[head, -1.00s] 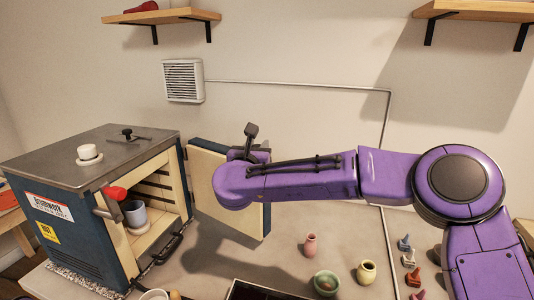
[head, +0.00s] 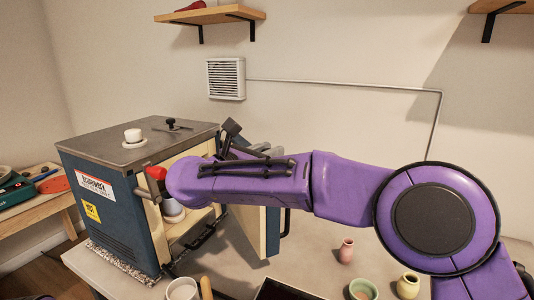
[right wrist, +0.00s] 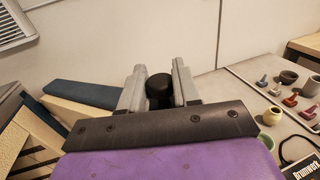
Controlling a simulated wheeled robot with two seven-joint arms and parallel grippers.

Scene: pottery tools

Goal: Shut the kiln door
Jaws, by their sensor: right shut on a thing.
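The blue kiln (head: 120,215) stands at the left with its front partly open. Its door (head: 272,222) is swung out on the right, cream inside and blue outside; my right forearm hides its upper part. My right gripper (head: 268,151) is at the door's outer side, mostly behind my own wrist. In the right wrist view its grey fingers are closed about a black rounded part (right wrist: 158,91), apparently the door's handle, with the door (right wrist: 82,95) just to their left. A pale cup (head: 172,208) stands inside the kiln, partly hidden. My left gripper is out of view.
A red-knobbed lever (head: 155,173) sticks out at the kiln's front edge, and a black handle (head: 201,236) juts below the opening. A white cup (head: 183,289), a pink vase (head: 346,251) and a green bowl (head: 362,290) stand on the table.

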